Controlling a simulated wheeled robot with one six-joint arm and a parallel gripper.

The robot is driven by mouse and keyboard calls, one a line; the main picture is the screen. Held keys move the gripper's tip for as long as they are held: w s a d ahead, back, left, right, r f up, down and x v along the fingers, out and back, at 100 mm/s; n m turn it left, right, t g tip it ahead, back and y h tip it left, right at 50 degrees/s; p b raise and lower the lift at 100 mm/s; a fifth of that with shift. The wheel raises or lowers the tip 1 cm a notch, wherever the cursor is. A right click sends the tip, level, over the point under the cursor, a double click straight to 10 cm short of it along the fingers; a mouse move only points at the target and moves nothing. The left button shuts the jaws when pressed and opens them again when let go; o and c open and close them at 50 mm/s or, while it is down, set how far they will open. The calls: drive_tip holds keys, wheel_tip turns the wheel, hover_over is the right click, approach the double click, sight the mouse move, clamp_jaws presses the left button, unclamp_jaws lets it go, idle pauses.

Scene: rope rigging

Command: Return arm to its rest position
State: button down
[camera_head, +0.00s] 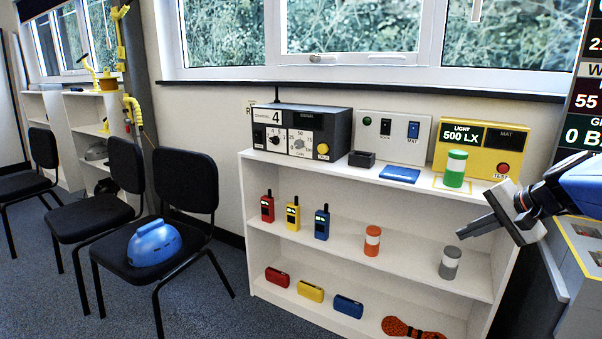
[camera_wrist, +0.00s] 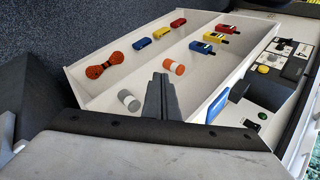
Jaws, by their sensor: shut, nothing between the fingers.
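My gripper (camera_head: 473,229) is at the right in the head view, in front of the white shelf unit (camera_head: 370,183). Its fingers are together with nothing between them. They point left, just above and in front of the grey and white cylinder (camera_head: 450,262) on the middle shelf. In the wrist view the closed fingers (camera_wrist: 160,82) reach over the shelf. The grey and white cylinder (camera_wrist: 128,99) is left of them there, and an orange and white cylinder (camera_wrist: 173,67) lies beyond them.
On the shelf top are a radio box (camera_head: 300,132), a yellow light meter (camera_head: 480,147) and a green and white cylinder (camera_head: 455,168). Radios (camera_head: 293,213) stand on the middle shelf. Black chairs (camera_head: 186,190) are at left; one holds a blue helmet (camera_head: 153,243). Floor (camera_head: 215,315) before the shelf is clear.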

drive_tip(key=s+a+f+n+g+h, duration=0.1)
drive_tip(key=s+a+f+n, duration=0.2)
drive_tip(key=s, duration=0.4)
drive_tip(key=s+a+f+n+h, duration=0.1)
drive_tip(key=s+a+f+n, duration=0.3)
drive_tip(key=s, duration=0.3)
drive_tip(key=s+a+f+n+g+h, duration=0.1)
drive_tip(key=s+a+f+n, duration=0.2)
drive_tip(key=s+a, duration=0.3)
drive_tip(key=shift+s+f+n+g+h, duration=0.3)
drive_tip(key=shift+s+n+h, duration=0.1)
drive_tip(key=shift+s+n, duration=0.45)
